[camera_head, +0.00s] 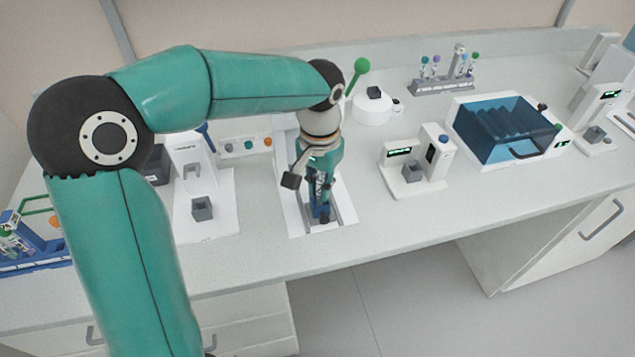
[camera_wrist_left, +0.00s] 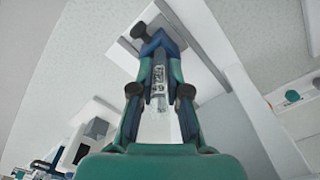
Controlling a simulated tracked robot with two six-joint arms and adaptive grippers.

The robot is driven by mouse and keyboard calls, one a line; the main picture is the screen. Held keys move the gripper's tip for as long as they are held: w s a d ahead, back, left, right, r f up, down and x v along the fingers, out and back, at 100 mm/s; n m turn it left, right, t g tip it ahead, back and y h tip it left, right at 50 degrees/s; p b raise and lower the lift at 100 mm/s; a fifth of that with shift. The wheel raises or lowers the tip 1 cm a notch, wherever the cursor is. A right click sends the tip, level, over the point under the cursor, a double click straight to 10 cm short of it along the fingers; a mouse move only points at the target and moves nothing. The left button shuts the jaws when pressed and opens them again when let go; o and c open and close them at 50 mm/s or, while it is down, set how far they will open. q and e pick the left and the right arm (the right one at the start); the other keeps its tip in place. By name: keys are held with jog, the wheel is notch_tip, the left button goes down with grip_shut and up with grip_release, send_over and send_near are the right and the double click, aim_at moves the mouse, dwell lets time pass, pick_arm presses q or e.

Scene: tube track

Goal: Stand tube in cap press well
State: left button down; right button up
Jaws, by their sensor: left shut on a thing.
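My left gripper (camera_head: 322,203) points down over the white base of a bench device (camera_head: 345,208) in the middle of the counter. In the left wrist view the gripper (camera_wrist_left: 160,50) is shut on a clear tube (camera_wrist_left: 158,82) with dark printed marks. The tube lies between the fingers, in line with them. The tube's far end is hidden by the blue fingertips, so I cannot tell whether it touches the device. Which device is the cap press is not clear. A white upright device (camera_head: 188,155) with a grey square well block (camera_head: 202,208) stands to the left.
A green-knobbed lever (camera_head: 361,66) rises behind my wrist. To the right stand a small display device (camera_head: 405,180), a blue-lidded box (camera_head: 500,130) and a grey tube rack (camera_head: 442,86). A blue rack (camera_head: 35,262) sits at far left. The front right counter is clear.

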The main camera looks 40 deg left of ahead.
pick_arm(q)
jog(key=c, duration=1.1)
grip_release()
notch_tip(320, 180, up, 12)
jog(key=shift+f, duration=0.1)
dwell(0.6)
